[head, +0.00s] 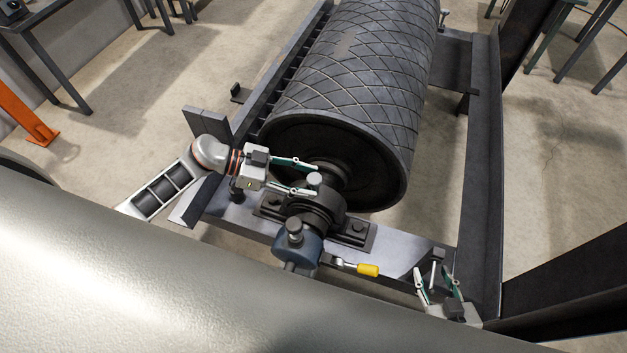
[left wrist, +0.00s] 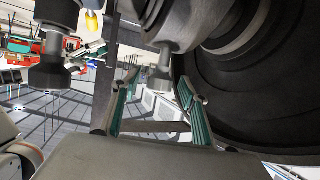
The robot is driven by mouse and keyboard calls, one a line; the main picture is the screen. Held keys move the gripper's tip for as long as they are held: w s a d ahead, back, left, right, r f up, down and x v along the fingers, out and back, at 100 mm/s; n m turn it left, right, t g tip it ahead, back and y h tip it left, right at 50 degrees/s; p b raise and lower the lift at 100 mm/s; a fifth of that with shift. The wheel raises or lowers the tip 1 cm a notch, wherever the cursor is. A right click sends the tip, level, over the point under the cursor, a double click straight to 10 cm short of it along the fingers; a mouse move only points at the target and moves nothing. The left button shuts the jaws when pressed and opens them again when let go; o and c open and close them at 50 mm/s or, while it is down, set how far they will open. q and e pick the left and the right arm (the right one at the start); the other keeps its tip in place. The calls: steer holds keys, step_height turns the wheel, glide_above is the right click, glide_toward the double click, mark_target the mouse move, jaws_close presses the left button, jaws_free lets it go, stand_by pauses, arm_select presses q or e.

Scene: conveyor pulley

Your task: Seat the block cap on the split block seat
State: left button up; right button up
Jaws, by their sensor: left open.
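The dark block cap (head: 323,198) with an upright grey knob (head: 314,180) sits over the split block seat (head: 357,231) at the end of the roller shaft. Whether it is fully down I cannot tell. My left gripper (head: 317,179) is open, its fingers spread on either side of the knob. In the left wrist view the knob (left wrist: 163,65) shows between the open fingers (left wrist: 160,98), with no clear contact. My right gripper (head: 438,276) is open and empty at the frame's front right, its fingers apart beside a small upright post.
A blue-grey housing (head: 297,248) with its own knob stands just in front of the block. The large ribbed roller (head: 350,75) fills the space behind.

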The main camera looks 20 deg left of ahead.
arm_select(q)
steer(key=v, duration=0.9)
steer(key=shift+a+r, duration=0.25)
